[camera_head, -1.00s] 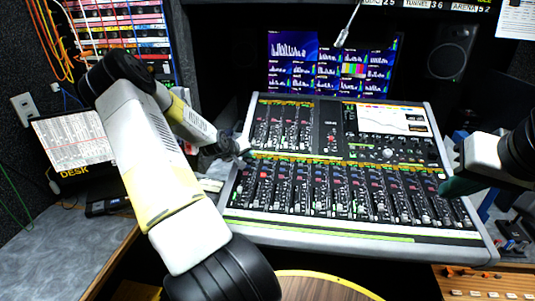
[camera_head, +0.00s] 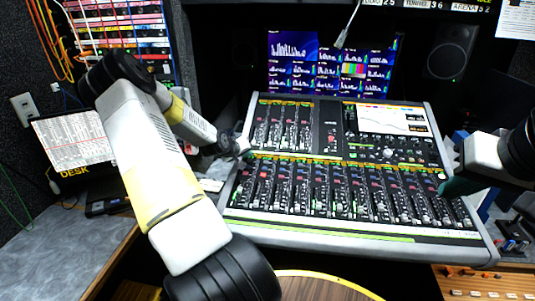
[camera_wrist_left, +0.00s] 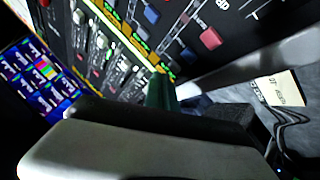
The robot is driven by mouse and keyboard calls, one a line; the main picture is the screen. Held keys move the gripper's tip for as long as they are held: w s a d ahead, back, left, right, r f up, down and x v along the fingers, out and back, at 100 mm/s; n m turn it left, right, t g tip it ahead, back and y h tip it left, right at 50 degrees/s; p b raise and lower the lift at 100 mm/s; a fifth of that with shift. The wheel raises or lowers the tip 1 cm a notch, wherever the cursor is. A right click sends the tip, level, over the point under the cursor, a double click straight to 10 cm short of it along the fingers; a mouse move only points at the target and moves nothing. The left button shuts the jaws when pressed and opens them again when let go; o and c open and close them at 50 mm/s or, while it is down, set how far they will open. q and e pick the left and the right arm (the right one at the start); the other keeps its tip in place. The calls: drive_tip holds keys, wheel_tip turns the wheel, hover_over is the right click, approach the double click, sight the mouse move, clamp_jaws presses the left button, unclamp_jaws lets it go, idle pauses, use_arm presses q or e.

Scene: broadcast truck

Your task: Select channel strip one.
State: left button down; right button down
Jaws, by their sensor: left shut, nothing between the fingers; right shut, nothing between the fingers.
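The mixing console (camera_head: 420,235) fills the middle of the head view, with a long lower bank of channel strips and a shorter upper left bank. My left gripper (camera_head: 243,151) is at the console's left side, near the left end of the lower bank. The leftmost channel strip (camera_head: 243,185) lies just below it. In the left wrist view, my dark green fingertips (camera_wrist_left: 162,92) are together and empty, close over the panel edge beside lit buttons (camera_wrist_left: 150,60). Contact cannot be told. My right gripper (camera_head: 450,187) is shut and empty by the console's right edge.
A multiview monitor (camera_head: 330,66) stands behind the console. A laptop (camera_head: 75,145) sits at the left, with a small black box (camera_head: 107,206) before it. A gooseneck microphone (camera_head: 345,30) hangs above. A speaker (camera_head: 451,52) is at the back right.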

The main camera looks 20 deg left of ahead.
use_arm(q)
drive_tip(key=shift+f, duration=0.1)
drive_tip(key=shift+f, duration=0.35)
drive_tip(key=shift+w+f, duration=0.1)
drive_tip(key=shift+f, duration=0.3)
idle(0.7)
drive_tip(key=shift+r, duration=0.85)
drive_tip(key=r, duration=0.3)
drive_tip(key=s+r, duration=0.1)
drive_tip(key=r, duration=0.1)
drive_tip(key=shift+d, duration=0.1)
idle(0.3)
idle(0.6)
